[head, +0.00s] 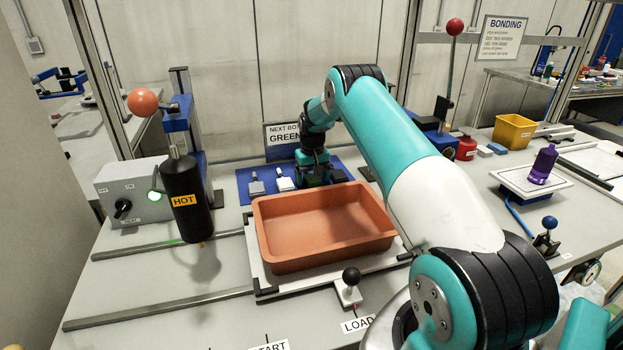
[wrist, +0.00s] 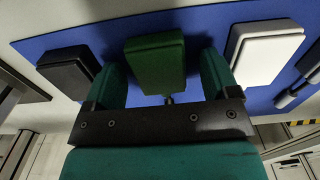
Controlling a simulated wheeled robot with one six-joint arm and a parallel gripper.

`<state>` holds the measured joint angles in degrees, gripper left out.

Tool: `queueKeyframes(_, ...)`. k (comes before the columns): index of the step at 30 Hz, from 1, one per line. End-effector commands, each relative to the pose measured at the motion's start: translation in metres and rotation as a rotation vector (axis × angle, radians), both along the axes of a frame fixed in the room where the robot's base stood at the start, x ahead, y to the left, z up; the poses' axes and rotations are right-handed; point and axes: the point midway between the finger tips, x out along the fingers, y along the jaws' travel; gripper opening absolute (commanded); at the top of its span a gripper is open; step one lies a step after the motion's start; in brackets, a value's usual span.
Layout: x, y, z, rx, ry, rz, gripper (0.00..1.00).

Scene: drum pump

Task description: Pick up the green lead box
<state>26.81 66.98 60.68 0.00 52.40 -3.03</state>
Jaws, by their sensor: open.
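The green lead box (wrist: 157,62) sits on the blue mat (wrist: 200,24) in the wrist view, between a black box (wrist: 68,70) on its left and a white box (wrist: 265,52) on its right. My gripper (wrist: 163,78) is open, with one teal finger on each side of the green box. Gaps show between the fingers and the box. In the head view my gripper (head: 314,172) is down at the mat (head: 243,187) behind the orange tray, and my arm hides the green box there. A sign on the back wall (head: 284,138) reads "NEXT BO... GREEN".
An orange tray (head: 262,232) stands in front of the mat. A black "HOT" cylinder (head: 186,180) hangs at left. A black-knobbed lever (head: 350,286) stands before the tray.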

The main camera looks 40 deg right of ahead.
Motion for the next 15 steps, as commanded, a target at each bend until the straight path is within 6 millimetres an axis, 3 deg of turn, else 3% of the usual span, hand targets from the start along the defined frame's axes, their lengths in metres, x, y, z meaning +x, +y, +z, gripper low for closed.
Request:
queueKeyframes(5, 0.0004, -0.0002, 0.0000, 0.000, -0.001, 0.000, 0.81)
queueKeyframes(12, 0.0003, -0.0001, 0.0002, 0.000, -0.001, 0.000, 0.28)
queueKeyframes(15, 0.0003, -0.0003, 0.0004, 0.000, -0.001, 0.000, 0.27)
